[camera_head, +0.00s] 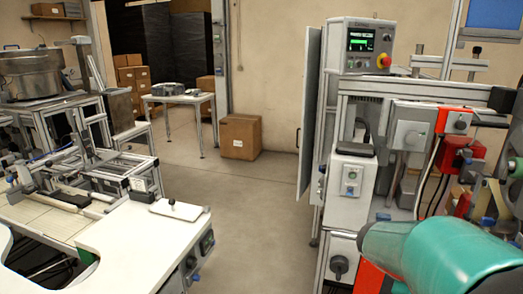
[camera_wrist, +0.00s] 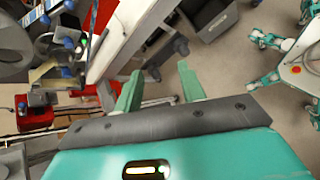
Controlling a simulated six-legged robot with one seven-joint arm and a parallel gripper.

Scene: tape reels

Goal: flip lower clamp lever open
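My gripper (camera_wrist: 158,80) shows in the wrist view with its two green fingers apart and nothing between them. A red and white machine frame (camera_wrist: 113,45) lies beyond the fingers, apart from them. In the head view my teal arm reaches toward the machine at the right; the gripper itself is not seen there. I cannot single out the lower clamp lever in either view. Candidate parts are a red box (camera_head: 460,157) on the machine's right side and small blue-tipped parts (camera_wrist: 68,42) at the upper left of the wrist view.
The machine's control panel (camera_head: 361,44) stands above a grey-white unit (camera_head: 349,190). A white worktable (camera_head: 150,232) stands at the left. A cardboard box (camera_head: 240,137) sits on the floor behind. Open floor lies between worktable and machine. A dark bin (camera_wrist: 208,18) stands beyond the fingers.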

